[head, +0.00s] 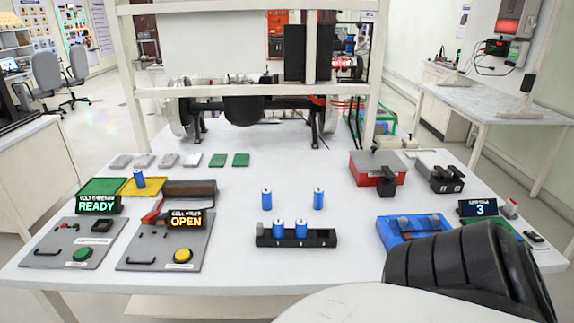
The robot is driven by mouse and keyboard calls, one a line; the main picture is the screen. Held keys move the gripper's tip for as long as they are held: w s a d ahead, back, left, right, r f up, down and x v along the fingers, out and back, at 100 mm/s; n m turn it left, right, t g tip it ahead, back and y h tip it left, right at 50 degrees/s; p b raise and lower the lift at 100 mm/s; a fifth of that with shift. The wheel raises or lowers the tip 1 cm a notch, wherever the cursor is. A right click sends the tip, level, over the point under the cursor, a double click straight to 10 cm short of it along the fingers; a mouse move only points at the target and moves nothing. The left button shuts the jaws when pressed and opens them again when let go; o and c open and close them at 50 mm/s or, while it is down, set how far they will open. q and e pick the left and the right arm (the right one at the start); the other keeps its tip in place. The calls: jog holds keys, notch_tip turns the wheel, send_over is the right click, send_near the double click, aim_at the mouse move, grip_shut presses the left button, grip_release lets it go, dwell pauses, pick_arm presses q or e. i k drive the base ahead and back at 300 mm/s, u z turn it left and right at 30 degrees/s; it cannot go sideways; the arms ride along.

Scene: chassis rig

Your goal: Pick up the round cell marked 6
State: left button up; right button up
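Several blue round cells with pale tops stand upright on the white table. Two stand free behind the black holder (322,241): a left cell (266,200) and a right cell (318,200). Two more sit in the holder, a left one (279,230) and a middle one (301,229); its right part looks empty. Another cell (139,180) stands on the yellow pad (127,188) at the left. I cannot read a 6 on any cell; the marks are too small. Neither gripper is in view.
At the left are two grey panels (99,252) with buttons, plus READY (98,205) and OPEN (187,220) signs. At the right are a blue tray (388,238), a red box (366,170) and a display (478,208). My dark ribbed arm part covers the front right.

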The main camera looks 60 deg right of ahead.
aim_at(318, 193)
jog(key=i, duration=1.2)
jog(key=z, duration=3.05)
jog(key=i, duration=0.5)
jog(key=z, duration=0.05)
